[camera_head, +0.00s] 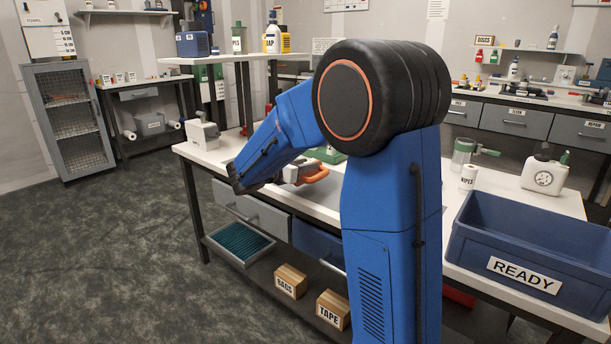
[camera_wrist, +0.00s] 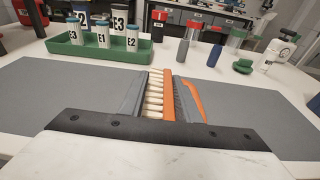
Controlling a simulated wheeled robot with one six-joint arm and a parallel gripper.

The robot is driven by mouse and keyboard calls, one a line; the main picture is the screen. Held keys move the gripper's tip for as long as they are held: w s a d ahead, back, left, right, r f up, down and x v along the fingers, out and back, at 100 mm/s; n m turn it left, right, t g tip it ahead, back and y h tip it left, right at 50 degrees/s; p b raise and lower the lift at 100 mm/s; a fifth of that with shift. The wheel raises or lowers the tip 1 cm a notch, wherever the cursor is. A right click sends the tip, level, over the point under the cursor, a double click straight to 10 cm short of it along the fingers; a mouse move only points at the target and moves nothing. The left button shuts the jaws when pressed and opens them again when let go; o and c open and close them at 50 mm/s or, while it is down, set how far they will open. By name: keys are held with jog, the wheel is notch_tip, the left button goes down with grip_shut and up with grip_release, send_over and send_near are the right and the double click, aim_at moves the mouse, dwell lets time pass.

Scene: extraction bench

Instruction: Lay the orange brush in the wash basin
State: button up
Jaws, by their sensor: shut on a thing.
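The orange brush (camera_wrist: 168,95) is between the fingers of my gripper (camera_wrist: 160,98) in the wrist view, with its pale bristles facing left and its orange handle showing on the right. My gripper is shut on it, over the grey mat on the bench. I cannot tell whether the brush touches the mat. In the head view, my gripper (camera_head: 290,173) is low over the bench behind my arm, and the orange handle (camera_head: 317,175) of the brush sticks out to the right. I cannot make out a wash basin in either view.
A green tray (camera_wrist: 75,52) with several labelled jars stands beyond the gripper. Bottles and tubes stand at the far right of the mat (camera_wrist: 260,115). A blue READY crate (camera_head: 470,240) is at the bench's right end. A white device (camera_head: 203,134) stands at the left end.

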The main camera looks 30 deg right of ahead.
aim_at(306, 174)
jog(key=shift+f, duration=1.65)
jog(key=shift+f, duration=0.15)
jog(key=o, duration=1.1)
jog(key=shift+a+r, duration=0.15)
jog(key=shift+r, duration=0.05)
jog(key=v, duration=1.1)
jog(key=shift+s+a, duration=0.2)
jog(key=shift+a, duration=0.1)
